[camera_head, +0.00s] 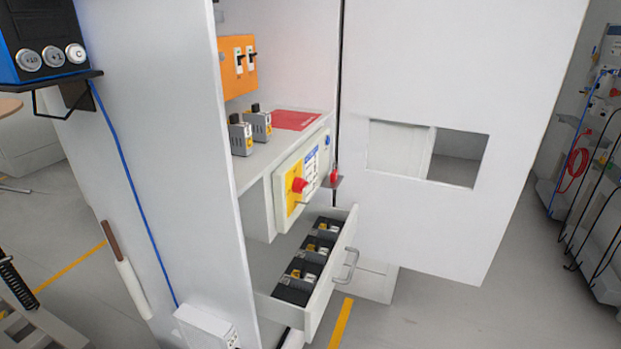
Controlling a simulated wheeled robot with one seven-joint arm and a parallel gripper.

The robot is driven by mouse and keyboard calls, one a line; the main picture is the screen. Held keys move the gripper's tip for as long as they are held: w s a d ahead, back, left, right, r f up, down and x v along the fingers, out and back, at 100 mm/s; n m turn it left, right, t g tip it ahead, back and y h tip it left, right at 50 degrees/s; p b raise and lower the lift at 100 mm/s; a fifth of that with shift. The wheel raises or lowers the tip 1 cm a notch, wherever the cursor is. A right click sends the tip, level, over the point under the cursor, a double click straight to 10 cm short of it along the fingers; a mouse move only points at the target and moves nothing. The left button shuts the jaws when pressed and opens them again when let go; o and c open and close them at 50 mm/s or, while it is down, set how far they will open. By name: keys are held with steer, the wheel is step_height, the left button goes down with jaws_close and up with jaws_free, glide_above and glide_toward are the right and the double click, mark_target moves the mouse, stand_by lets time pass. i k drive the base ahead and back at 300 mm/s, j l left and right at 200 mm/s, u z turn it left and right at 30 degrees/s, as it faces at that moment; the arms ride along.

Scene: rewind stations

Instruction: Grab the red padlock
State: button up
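A small red object (334,176), which looks like the red padlock, is at a small dark bracket (331,183) on the right end of the control box. It is too small to tell whether it hangs or stands there. A red rotary knob (298,185) sits on the yellow plate of the control box (311,172), left of the padlock. My gripper is not in view.
An open drawer (327,278) with black compartments juts out below the control box. A white door panel (450,120) with a rectangular opening stands open at right. Two grey devices (248,132) stand on the shelf beside a red sheet (296,120).

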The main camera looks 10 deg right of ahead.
mark_target(334, 176)
steer(key=i+l, duration=0.15)
steer(key=i, duration=0.35)
steer(key=i+l+u, duration=0.1)
steer(key=i, duration=0.35)
steer(key=i+l, duration=0.2)
steer(key=i, duration=0.3)
steer(key=i+l+u, duration=0.1)
steer(key=i, duration=0.4)
steer(key=l, duration=0.1)
